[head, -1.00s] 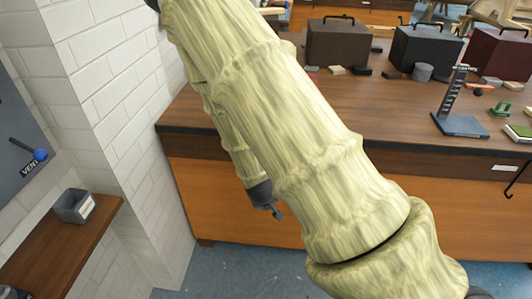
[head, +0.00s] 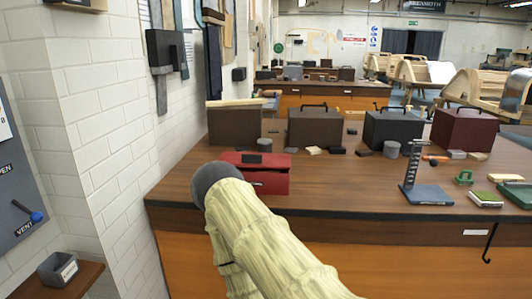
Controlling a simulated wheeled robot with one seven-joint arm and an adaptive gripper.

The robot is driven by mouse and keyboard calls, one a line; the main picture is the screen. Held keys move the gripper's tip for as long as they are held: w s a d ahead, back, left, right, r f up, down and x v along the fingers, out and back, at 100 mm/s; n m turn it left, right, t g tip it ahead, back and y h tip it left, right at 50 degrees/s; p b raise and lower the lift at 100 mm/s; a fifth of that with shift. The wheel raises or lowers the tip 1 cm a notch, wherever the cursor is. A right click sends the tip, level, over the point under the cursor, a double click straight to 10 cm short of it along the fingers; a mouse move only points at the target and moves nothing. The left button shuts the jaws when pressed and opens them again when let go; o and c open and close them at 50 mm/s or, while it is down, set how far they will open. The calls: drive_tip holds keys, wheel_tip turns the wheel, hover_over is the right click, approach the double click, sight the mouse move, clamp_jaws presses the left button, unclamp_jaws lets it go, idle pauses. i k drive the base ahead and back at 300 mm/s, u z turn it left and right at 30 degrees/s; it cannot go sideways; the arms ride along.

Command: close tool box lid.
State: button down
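My gripper is out of view.
The bench (head: 330,190) has bare surface right of the red box. A grey cylinder (head: 391,149), a blue-based stand (head: 426,194) and small blocks lie farther right. A white brick wall (head: 100,130) closes the left side. A wall shelf holds a grey bin (head: 58,270).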

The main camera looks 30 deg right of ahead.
sight(281, 161)
drive_tip(key=u, duration=0.85)
drive_tip(key=i, duration=0.7)
drive_tip(key=z, duration=1.15)
